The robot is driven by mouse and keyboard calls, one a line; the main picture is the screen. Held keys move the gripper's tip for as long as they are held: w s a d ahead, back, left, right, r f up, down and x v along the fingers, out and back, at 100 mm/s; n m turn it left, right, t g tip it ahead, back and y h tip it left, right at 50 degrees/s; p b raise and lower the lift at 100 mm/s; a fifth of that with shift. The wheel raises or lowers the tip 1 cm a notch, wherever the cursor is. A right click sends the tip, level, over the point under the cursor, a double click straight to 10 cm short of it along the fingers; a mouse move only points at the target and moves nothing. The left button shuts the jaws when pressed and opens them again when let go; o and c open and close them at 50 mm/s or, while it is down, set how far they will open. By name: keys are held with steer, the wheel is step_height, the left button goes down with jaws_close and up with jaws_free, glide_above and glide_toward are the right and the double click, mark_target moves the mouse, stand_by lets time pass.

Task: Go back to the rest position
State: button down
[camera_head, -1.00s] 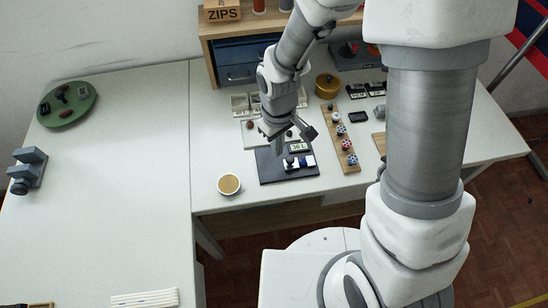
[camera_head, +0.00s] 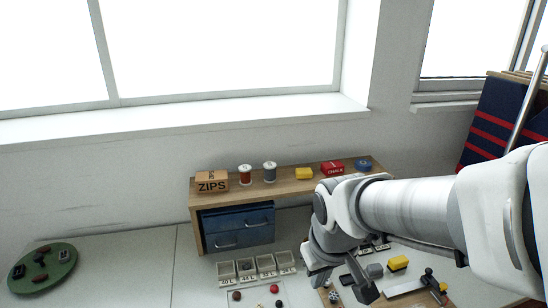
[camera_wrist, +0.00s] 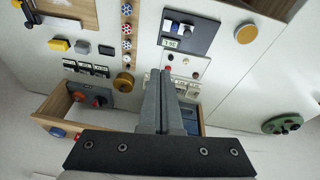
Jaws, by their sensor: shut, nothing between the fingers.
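My gripper (camera_head: 342,284) hangs over the table in front of the shelf in the head view, with nothing held. In the wrist view its two grey fingers (camera_wrist: 161,78) lie together, pointing away over the workspace. The dark pad (camera_wrist: 188,36) with its small display lies beyond the fingertips there, apart from them. The wooden strip (camera_wrist: 127,14) with several coloured buttons is left of the pad. The tan-topped cup (camera_wrist: 246,34) stands to the right. The pad and cup are out of the head view.
A wooden shelf (camera_head: 290,190) stands against the wall, bearing a ZIPS box (camera_head: 211,182), spools and small boxes. Blue drawers (camera_head: 238,228) sit below it. Labelled bins (camera_head: 258,268) lie in front. A green round tray (camera_head: 42,268) is far left; the table (camera_head: 140,265) between is bare.

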steer(key=s+d+r+m+t, duration=0.2)
steer(key=s+d+r, duration=0.3)
steer(key=s+r, duration=0.3)
steer(key=shift+d+r+m, duration=0.25)
steer(key=shift+d+m, duration=0.15)
steer(key=shift+m, duration=0.5)
